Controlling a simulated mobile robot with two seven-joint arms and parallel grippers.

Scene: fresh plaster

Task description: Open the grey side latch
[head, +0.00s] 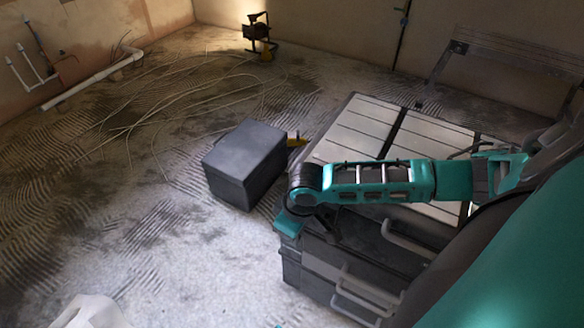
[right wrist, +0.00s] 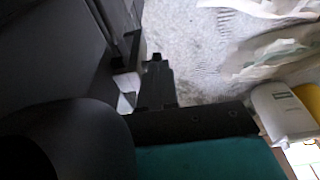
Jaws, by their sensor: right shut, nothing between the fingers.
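A dark tool chest (head: 305,283) with pale top panels stands at the right of the head view. Its near face carries grey bar handles (head: 365,292). My right arm reaches across it, and my right gripper (head: 287,226) is at its left corner; the fingertips are hard to make out there. In the right wrist view the dark fingers (right wrist: 157,82) are shut and empty, beside the chest's dark side (right wrist: 55,55). A small pale grey piece (right wrist: 126,84) shows between the fingers and the chest; it may be the side latch, and I cannot tell whether they touch. My left gripper is out of view.
A dark grey box (head: 240,170) stands on the floor just left of the chest. Loose cable (head: 175,105) lies farther back, near a black and yellow stand (head: 258,35). White bags (right wrist: 275,50) and a white container (right wrist: 280,112) lie right of the fingers.

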